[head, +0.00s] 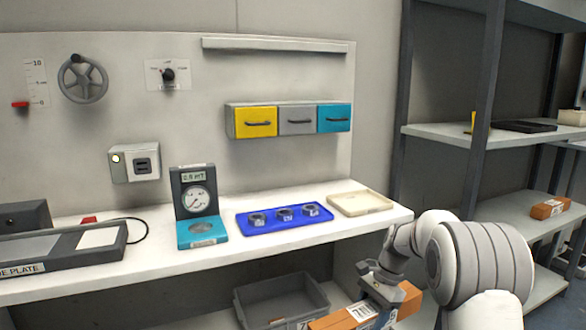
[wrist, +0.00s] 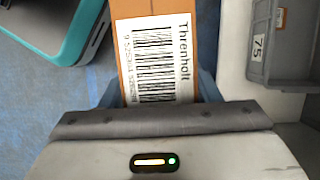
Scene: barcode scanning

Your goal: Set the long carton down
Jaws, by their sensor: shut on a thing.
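My gripper (head: 383,287) is low at the right of the head view, in front of the workbench's front edge. It is shut on the long carton (head: 350,318), an orange-brown box with a white barcode label. In the wrist view the carton (wrist: 158,9) runs up out of the top edge, between the two fingers of my gripper (wrist: 157,92). Its label faces the camera and shows a barcode and a printed name. The arm and gripper hide part of the carton in the head view. What lies directly beneath it cannot be told.
A grey bin (head: 262,292) sits below the worktop (head: 300,240), and shows at the wrist view's right (wrist: 262,70). A teal-edged object (wrist: 78,38) is at the wrist view's left. Another orange carton (head: 549,207) lies on the right shelf (head: 510,212). A blue tray (head: 262,231) holds nuts.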

